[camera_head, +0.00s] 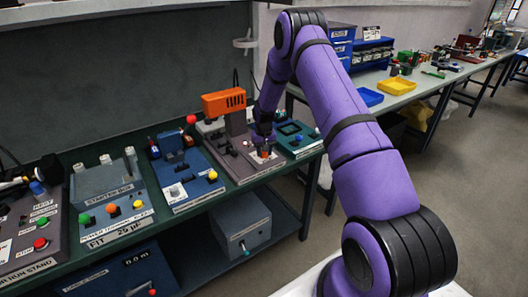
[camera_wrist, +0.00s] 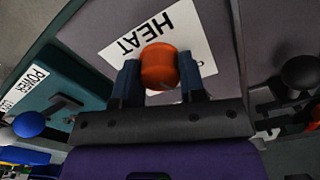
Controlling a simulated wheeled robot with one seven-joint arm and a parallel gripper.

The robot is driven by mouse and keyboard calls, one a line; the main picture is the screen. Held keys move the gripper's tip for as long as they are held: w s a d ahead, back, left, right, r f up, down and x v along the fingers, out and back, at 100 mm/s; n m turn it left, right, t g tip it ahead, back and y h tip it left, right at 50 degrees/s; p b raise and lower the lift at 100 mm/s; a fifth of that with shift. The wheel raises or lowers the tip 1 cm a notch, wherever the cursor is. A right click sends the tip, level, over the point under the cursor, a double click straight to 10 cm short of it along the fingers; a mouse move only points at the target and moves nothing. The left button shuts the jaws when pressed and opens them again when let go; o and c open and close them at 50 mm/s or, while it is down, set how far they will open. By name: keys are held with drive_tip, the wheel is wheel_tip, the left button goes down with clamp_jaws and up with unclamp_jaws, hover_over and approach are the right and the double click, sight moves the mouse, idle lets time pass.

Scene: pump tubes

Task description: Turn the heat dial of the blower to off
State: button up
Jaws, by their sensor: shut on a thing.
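The heat dial (camera_wrist: 158,64) is an orange-red round knob on a white plate (camera_wrist: 190,28) marked HEAT. In the wrist view the two fingers of my gripper (camera_wrist: 159,76) stand on either side of the dial and are shut on it. Part of the plate's lettering is hidden behind the dial and fingers. In the head view my gripper (camera_head: 264,147) reaches down to the front of the blower's grey base, below the orange blower (camera_head: 224,102). The dial's pointer setting cannot be read.
A teal unit (camera_head: 297,138) stands close on the right, marked POWER in the wrist view, with a blue knob (camera_wrist: 29,124). A blue unit (camera_head: 184,175) with a yellow knob is on the left. A black knob (camera_wrist: 300,73) lies right of the dial.

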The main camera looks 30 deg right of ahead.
drive_tip(key=n, duration=0.6)
drive_tip(key=shift+n, duration=0.3)
idle(0.4)
drive_tip(key=o, duration=0.9)
wheel_tip(320, 180, up, 11)
drive_tip(key=shift+f, duration=0.1)
idle(0.4)
